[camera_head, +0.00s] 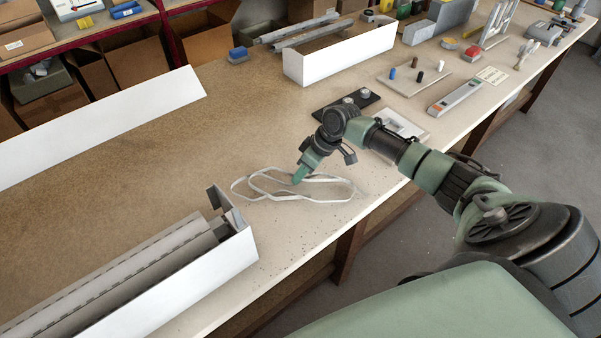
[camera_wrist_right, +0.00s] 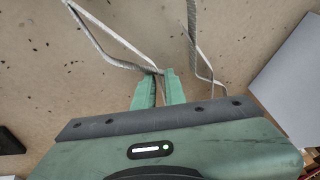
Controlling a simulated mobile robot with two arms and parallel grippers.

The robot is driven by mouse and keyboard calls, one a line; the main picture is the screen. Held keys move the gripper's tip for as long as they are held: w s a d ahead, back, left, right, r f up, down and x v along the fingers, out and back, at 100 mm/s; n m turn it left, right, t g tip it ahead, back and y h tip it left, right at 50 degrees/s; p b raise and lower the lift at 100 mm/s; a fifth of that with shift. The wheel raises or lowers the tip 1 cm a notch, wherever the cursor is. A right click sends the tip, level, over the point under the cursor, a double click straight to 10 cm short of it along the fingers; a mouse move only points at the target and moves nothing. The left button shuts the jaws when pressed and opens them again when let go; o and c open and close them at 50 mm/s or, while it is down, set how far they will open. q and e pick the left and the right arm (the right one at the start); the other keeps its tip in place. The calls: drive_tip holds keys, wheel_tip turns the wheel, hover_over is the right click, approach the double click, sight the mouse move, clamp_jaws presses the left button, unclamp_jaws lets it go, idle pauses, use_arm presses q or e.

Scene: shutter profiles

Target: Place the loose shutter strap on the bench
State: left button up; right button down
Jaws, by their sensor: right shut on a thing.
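The shutter strap (camera_head: 330,198) is a pale, looped band at the middle of the bench (camera_head: 150,140), near its front edge. My right gripper (camera_head: 298,178) points down into the loops. In the right wrist view its green fingers (camera_wrist_right: 160,76) are close together on the strap (camera_wrist_right: 115,58), shut on it. The loops spread out beyond the fingertips and look to lie on or just above the bench top; I cannot tell which. My left gripper is not in view.
A white shutter box with a grey rolled shutter (camera_head: 130,275) lies at the lower left, close to the strap. A white profile (camera_head: 345,55) stands behind. A black plate (camera_head: 345,105) and small parts lie to the right.

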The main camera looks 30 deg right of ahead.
drive_tip(key=c, duration=1.5)
unclamp_jaws()
drive_tip(key=b+v, duration=0.2)
drive_tip(key=v, duration=1)
drive_tip(key=shift+a, duration=0.1)
